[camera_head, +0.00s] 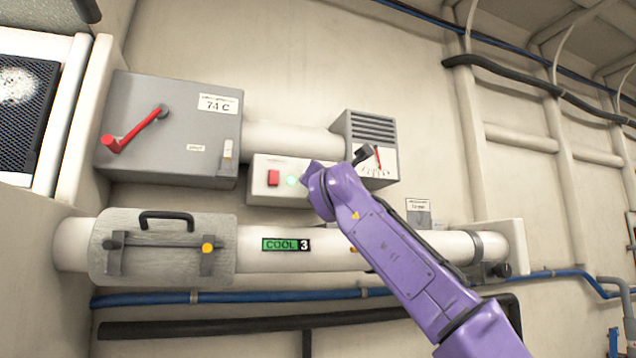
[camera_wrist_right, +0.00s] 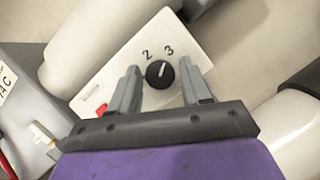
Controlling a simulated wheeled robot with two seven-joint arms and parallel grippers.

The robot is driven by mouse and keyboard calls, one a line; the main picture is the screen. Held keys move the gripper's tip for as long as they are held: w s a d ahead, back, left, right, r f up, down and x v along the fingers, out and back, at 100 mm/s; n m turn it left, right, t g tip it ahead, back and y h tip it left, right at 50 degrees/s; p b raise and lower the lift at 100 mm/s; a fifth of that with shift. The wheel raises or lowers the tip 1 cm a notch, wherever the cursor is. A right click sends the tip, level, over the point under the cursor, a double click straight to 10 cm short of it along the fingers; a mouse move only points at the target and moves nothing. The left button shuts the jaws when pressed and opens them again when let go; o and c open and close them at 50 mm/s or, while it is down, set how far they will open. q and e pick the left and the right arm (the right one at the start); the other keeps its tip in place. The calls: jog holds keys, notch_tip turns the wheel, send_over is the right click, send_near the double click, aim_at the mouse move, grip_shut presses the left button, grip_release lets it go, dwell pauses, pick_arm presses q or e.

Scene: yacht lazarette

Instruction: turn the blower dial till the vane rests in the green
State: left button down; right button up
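The black blower dial (camera_wrist_right: 160,73) sits on a white panel (camera_wrist_right: 115,65) marked 2 and 3. Its white mark points up between the numbers, nearer the 3. My right gripper (camera_wrist_right: 160,66) is open, one finger on each side of the dial, with gaps showing; I cannot tell how deep the fingers reach. In the head view my purple right wrist hides the dial on the white panel (camera_head: 262,165). A gauge (camera_head: 382,165) with a red needle (camera_head: 378,157) shows just right of the wrist; its coloured zones are too small to read. My left gripper is out of view.
A grey box (camera_head: 175,120) with a red lever (camera_head: 135,130) is at the left. A white pipe (camera_head: 350,245) labelled COOL 3 (camera_head: 286,245) runs below the panel. A vented grey housing (camera_head: 370,130) adjoins the gauge. Blue hoses (camera_head: 250,297) run underneath.

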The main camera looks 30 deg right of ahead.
jog(key=shift+o, duration=0.2)
jog(key=shift+a+f, duration=0.1)
jog(key=shift+f, duration=0.1)
jog(key=b+v, duration=0.3)
jog(key=shift+s+f, duration=0.1)
jog(key=shift+f, duration=0.25)
jog(key=r+b+v, duration=0.1)
jog(key=b+v, duration=0.3)
jog(key=v, duration=0.3)
jog(key=shift+s, duration=0.15)
jog(key=shift+f, duration=0.1)
